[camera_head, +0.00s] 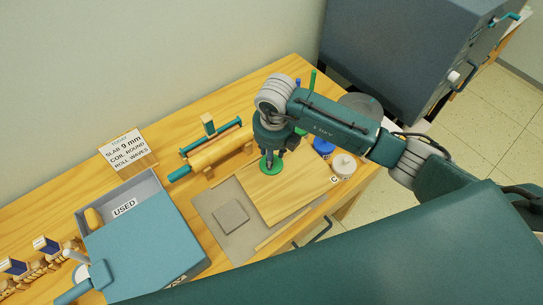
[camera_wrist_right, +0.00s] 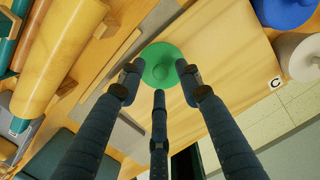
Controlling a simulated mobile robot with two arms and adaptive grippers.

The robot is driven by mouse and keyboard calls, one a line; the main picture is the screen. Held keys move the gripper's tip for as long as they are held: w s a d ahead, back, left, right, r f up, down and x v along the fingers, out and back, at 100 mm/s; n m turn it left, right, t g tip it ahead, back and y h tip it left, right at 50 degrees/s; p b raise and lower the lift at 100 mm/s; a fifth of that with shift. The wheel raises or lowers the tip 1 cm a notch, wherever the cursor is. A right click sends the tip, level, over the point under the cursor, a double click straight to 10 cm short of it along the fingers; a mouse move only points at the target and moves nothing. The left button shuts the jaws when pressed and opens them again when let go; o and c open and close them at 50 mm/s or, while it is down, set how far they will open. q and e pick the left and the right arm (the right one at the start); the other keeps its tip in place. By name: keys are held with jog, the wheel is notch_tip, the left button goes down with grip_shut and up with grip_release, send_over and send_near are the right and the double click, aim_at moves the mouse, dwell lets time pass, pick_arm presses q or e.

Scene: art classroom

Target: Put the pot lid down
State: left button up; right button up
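The pot lid (camera_head: 271,168) is a small green disc at the pale wooden board, below my right gripper. In the right wrist view the green lid (camera_wrist_right: 160,60) lies just beyond the fingertips, with a small raised middle. My right gripper (camera_head: 273,152) points down over it. In the right wrist view its three dark fingers (camera_wrist_right: 159,84) are spread apart, two at the sides and one at the near edge of the lid. None is clearly closed on it, though exact contact is hard to tell.
The pale board (camera_head: 305,185) lies on a grey mat (camera_head: 215,215) with a grey slab (camera_head: 231,217). A rolling pin (camera_head: 220,150) lies behind. Blue (camera_head: 323,147) and white (camera_head: 343,165) containers stand to the right. A grey "USED" box (camera_head: 152,185) is left.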

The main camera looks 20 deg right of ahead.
notch_tip(320, 180, up, 11)
jog(key=s+b, duration=0.1)
jog(key=b, duration=0.1)
jog(key=shift+s+f+b, duration=0.15)
jog(key=shift+s+b, duration=0.05)
jog(key=shift+b, duration=0.15)
